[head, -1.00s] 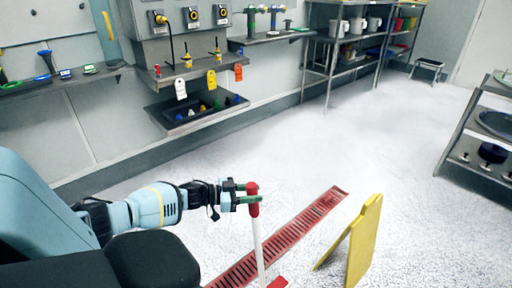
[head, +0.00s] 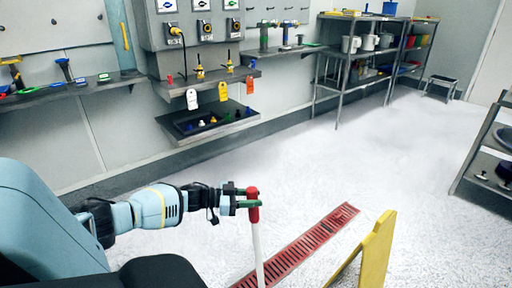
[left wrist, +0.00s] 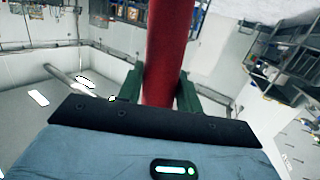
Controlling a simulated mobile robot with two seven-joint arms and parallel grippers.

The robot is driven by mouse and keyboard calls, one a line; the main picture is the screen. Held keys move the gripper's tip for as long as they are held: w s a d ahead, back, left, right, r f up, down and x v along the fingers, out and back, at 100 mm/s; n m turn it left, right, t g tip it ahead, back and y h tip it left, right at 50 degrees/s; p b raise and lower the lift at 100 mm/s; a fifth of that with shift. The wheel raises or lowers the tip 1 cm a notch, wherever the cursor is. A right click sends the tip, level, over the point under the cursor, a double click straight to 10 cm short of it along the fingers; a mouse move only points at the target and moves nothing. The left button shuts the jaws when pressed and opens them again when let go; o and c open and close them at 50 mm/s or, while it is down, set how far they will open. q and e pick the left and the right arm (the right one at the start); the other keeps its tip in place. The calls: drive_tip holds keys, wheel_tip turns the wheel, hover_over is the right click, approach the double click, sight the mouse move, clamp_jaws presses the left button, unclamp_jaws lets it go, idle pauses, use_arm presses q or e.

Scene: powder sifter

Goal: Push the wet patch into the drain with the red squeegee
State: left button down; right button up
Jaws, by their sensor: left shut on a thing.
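The red squeegee stands nearly upright in the head view, with a red grip (head: 253,212) on top and a white pole (head: 259,255) below. Its lower end is out of frame. My left gripper (head: 243,199) is shut on the red grip. In the left wrist view the red grip (left wrist: 165,50) runs between the green fingers. The drain (head: 300,245) is a long red slotted grate in the floor, just right of the pole. I cannot make out a clear edge of the wet patch on the pale speckled floor. My right gripper is not in view.
A yellow floor sign (head: 376,255) stands right of the drain. A wall shelf (head: 205,122) with tools, a metal rack (head: 345,75), a step stool (head: 441,84) and a right-hand trolley (head: 480,180) surround open floor.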

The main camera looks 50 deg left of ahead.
use_arm(q)
drive_tip(key=shift+a, duration=0.3)
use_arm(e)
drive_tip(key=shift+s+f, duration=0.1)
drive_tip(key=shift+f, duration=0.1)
